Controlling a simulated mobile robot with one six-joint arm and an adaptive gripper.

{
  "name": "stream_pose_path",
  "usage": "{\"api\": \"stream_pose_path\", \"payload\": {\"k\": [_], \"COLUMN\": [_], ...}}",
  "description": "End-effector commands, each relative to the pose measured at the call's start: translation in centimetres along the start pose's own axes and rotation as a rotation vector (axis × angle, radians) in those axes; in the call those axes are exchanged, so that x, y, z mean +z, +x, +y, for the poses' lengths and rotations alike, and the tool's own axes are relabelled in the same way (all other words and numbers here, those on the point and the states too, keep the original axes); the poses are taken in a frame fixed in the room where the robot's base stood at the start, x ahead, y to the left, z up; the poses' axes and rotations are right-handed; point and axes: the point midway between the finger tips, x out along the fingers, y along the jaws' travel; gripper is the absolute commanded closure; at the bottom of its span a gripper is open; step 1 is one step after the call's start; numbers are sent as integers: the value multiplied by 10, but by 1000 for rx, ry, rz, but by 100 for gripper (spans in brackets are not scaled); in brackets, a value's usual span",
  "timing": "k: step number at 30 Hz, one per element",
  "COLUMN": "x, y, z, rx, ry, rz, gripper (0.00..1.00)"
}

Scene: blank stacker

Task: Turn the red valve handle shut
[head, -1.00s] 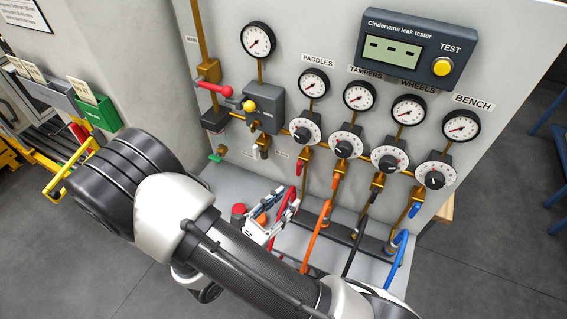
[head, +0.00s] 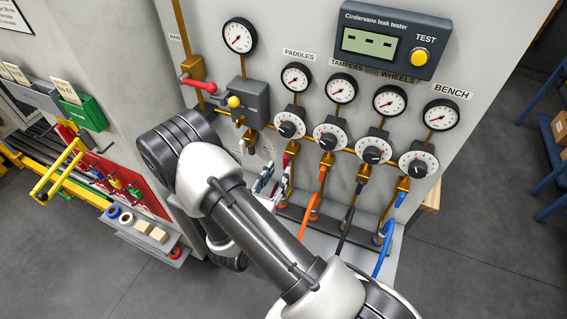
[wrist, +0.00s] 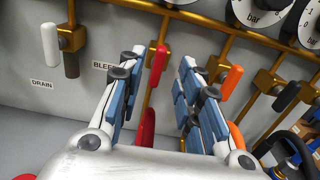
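A small red valve handle (wrist: 158,65) hangs beside the brass drop pipe under the PADDLES gauge, pointing down along the pipe. In the wrist view it shows between and beyond my two fingers, with a gap to both. In the head view the same handle (head: 286,160) is small and partly crowded by my gripper. My gripper (head: 268,181) is open, in front of the lower panel; it also shows in the wrist view (wrist: 157,90). Nothing is held. A second, larger red lever (head: 198,85) sits on the main pipe at upper left.
An orange handle (wrist: 231,83) stands just right of my right finger. A white drain handle (wrist: 50,45) is to the left. Red (wrist: 147,127) and orange (head: 307,220) hoses hang close by. A grey ledge (wrist: 25,135) lies below.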

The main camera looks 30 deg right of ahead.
Motion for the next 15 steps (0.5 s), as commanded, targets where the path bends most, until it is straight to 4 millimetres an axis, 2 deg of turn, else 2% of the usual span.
{"api": "stream_pose_path", "payload": {"k": [1, 6, 10, 15], "x": [0, 0, 0, 0], "y": [11, 37, 48, 53], "z": [-1, -1, 0, 0], "rx": [-6, -4, -2, 0], "ry": [3, 2, 2, 0], "rz": [0, 0, 0, 0], "gripper": [68, 68, 68, 68]}}
